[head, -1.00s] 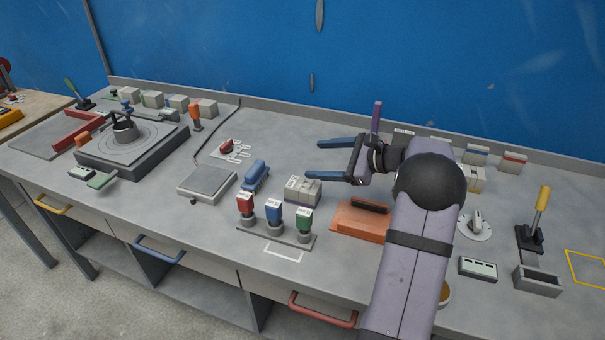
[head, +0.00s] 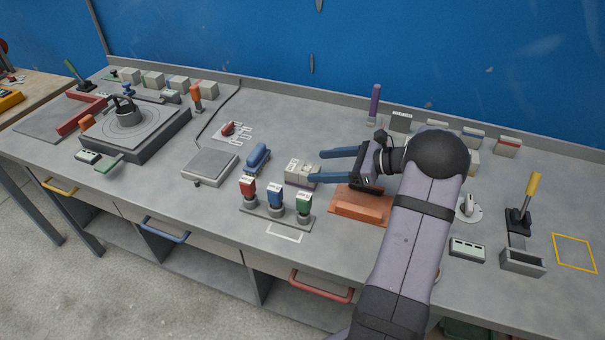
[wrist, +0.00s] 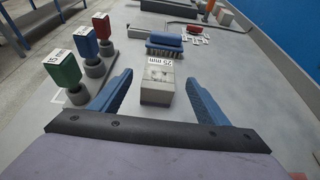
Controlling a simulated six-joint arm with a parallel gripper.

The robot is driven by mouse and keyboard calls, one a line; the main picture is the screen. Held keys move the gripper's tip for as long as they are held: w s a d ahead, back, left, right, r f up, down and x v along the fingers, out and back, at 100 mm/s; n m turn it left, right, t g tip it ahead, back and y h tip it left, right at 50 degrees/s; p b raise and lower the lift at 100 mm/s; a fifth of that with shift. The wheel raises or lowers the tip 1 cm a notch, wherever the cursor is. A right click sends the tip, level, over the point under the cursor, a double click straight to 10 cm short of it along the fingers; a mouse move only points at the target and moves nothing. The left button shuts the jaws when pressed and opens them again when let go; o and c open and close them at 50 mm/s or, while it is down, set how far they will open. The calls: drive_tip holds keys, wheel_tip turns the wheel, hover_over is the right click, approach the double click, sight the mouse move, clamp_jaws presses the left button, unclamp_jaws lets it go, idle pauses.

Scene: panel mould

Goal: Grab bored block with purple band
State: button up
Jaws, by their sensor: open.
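A small pale grey block (head: 298,172) with a white label on top stands mid-bench; the wrist view shows it as a block (wrist: 157,92) labelled "25 mm" with dark marks on its top. How far the fingertips are above the block is unclear.
Red, blue and green labelled plugs (head: 275,200) stand in front of the block. A blue brush (head: 257,157) lies beyond it to the left. An orange pad (head: 360,205) lies below my gripper. Banded blocks stand along the back, and a purple-handled tool (head: 375,103) stands upright there.

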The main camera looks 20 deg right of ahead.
sight(302, 168)
drive_tip(key=shift+p+x, duration=0.9)
drive_tip(key=shift+x, duration=1.65)
drive_tip(key=shift+f, duration=0.1)
drive_tip(key=c, duration=1.3)
